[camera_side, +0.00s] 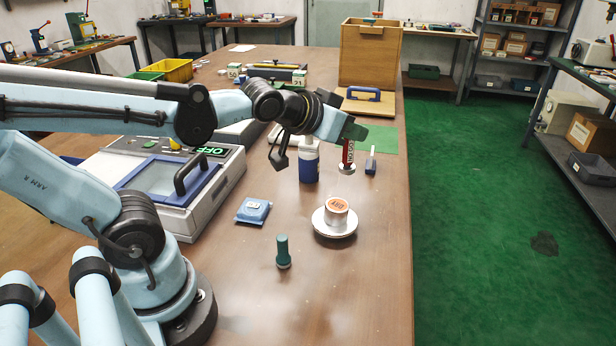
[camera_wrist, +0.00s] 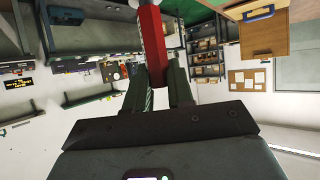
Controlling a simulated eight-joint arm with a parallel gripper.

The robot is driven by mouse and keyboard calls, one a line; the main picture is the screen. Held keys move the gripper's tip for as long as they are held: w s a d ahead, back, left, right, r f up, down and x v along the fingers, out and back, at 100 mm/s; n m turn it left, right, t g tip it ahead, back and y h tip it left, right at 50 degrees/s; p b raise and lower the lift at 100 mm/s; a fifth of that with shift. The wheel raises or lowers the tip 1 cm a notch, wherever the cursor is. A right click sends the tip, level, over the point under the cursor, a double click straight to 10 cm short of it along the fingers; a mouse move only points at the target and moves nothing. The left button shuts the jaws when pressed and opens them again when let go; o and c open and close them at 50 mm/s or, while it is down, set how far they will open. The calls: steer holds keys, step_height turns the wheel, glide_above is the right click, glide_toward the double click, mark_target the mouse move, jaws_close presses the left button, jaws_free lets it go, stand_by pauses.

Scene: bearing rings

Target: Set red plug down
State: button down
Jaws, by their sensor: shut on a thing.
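The red plug (camera_side: 349,152) hangs upright in the side view, with a pale round foot at its lower end. My gripper (camera_side: 351,136) is shut on its upper part and holds it over the right side of the bench, beyond the saucer. The wrist view also shows the red plug (camera_wrist: 152,45) between the two green fingers of my gripper (camera_wrist: 158,80). The plug's foot appears to be clear of the bench top, though the gap is hard to judge.
A green plug (camera_side: 283,251) stands nearer, and a blue packet (camera_side: 254,210) lies left. The front right bench is clear.

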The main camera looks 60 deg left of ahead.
steer(key=s+d+f+m+g+h, duration=0.1)
steer(key=s+d+f+m+h, duration=0.25)
steer(key=d+m+h, duration=0.2)
steer(key=s+d+f+m+g+h, duration=0.25)
steer(key=s+d+m+h, duration=0.2)
steer(key=d, duration=0.25)
steer(key=s+d+r+m+g+h, duration=0.2)
steer(key=s+d+m+g+h, duration=0.2)
steer(key=s+d+m+g, duration=0.5)
steer(key=shift+w+a+f, duration=1.25)
steer(key=shift+a+f, duration=0.2)
steer(key=shift+f, duration=0.35)
steer(key=shift+w+a+f, duration=1.25)
steer(key=shift+a+f, duration=0.2)
steer(key=shift+f, duration=0.4)
steer(key=shift+w+a+f, duration=1.25)
steer(key=shift+a+f, duration=0.2)
steer(key=shift+f, duration=0.35)
steer(key=c, duration=1)
jaws_free()
